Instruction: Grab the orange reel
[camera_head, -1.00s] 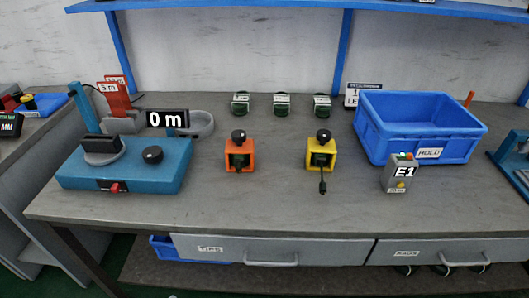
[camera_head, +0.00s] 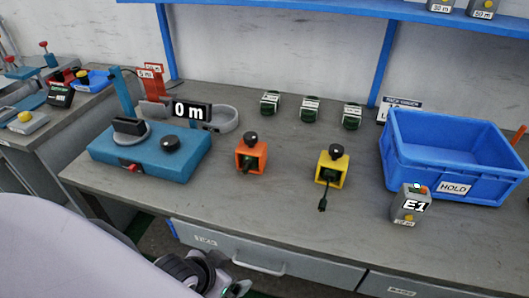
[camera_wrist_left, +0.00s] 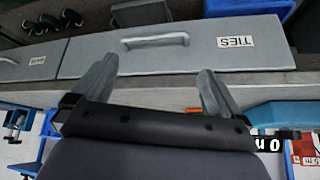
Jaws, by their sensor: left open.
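The orange reel (camera_head: 250,157) is a small orange block-shaped holder with a black knob on top and something dark green in its opening. It stands upright on the grey bench, left of a similar yellow reel (camera_head: 330,169) with a dark lead hanging out in front. My left gripper (camera_head: 236,287) is low at the bottom edge of the head view, in front of the bench and apart from the orange reel. In the left wrist view its two fingers (camera_wrist_left: 156,82) are spread and empty, facing the drawer fronts. My right gripper is not in view.
A blue machine (camera_head: 150,150) with a "0 m" display (camera_head: 192,110) stands left of the orange reel. Several dark green coils (camera_head: 310,110) line the back. A blue HOLD bin (camera_head: 455,165) and a grey E1 box (camera_head: 410,205) are at right. The drawer (camera_head: 265,262) is below the bench edge.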

